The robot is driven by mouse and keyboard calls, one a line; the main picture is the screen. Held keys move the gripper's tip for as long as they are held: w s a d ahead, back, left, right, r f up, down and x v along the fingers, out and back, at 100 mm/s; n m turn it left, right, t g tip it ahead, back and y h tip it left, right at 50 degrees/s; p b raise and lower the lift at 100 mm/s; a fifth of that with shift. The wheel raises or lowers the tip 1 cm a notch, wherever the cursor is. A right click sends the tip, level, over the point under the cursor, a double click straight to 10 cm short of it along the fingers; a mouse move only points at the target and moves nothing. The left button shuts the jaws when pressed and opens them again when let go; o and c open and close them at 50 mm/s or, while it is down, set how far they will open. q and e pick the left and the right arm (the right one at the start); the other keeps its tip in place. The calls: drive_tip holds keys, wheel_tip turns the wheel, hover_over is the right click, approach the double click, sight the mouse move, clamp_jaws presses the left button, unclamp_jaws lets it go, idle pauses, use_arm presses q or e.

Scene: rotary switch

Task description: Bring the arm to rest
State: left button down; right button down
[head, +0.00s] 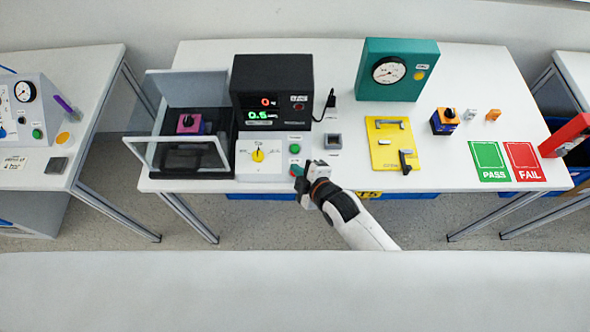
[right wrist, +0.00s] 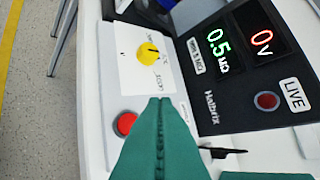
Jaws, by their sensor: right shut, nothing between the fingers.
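My right gripper (head: 303,172) is over the front edge of the table, at the right front corner of the white control panel (head: 247,170). Its teal fingers (right wrist: 160,105) are shut with nothing between them, just beside the red button (right wrist: 126,123). I cannot tell whether they touch the panel. The yellow knob (head: 258,156) sits on the panel, left of the gripper, and also shows in the wrist view (right wrist: 148,50). The green button (head: 295,149) is just behind the gripper. My left gripper is not in view.
The black meter (head: 272,88) reads 0 V and 0.5. A clear-walled box (head: 205,154) at left holds a pink switch (head: 188,122). A teal gauge box (head: 397,70), yellow plate (head: 385,155), blue-orange switch (head: 444,122) and PASS (head: 489,161) and FAIL (head: 524,161) mats are at right.

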idle(0.4)
drive_tip(key=s+d+r+m+g+h, duration=0.3)
drive_tip(key=s+d+r+m, duration=0.1)
drive_tip(key=s+d+m, duration=0.5)
drive_tip(key=s+d+r+m+g+h, duration=0.3)
drive_tip(key=s+d+r+m, duration=0.3)
drive_tip(key=s+d, duration=0.45)
wheel_tip(320, 180, down, 34)
drive_tip(key=s+m+g+b, duration=0.1)
drive_tip(key=s+g+b, duration=0.1)
drive_tip(key=b, duration=0.3)
drive_tip(key=s+d+f+g+b, duration=0.1)
drive_tip(key=s+d+f+b, duration=0.2)
drive_tip(key=s+f, duration=1.2)
wheel_tip(320, 180, down, 3)
drive_tip(key=shift+s+f+h+b, duration=0.1)
drive_tip(key=shift+s+h+b, duration=0.25)
drive_tip(key=shift+b, duration=0.15)
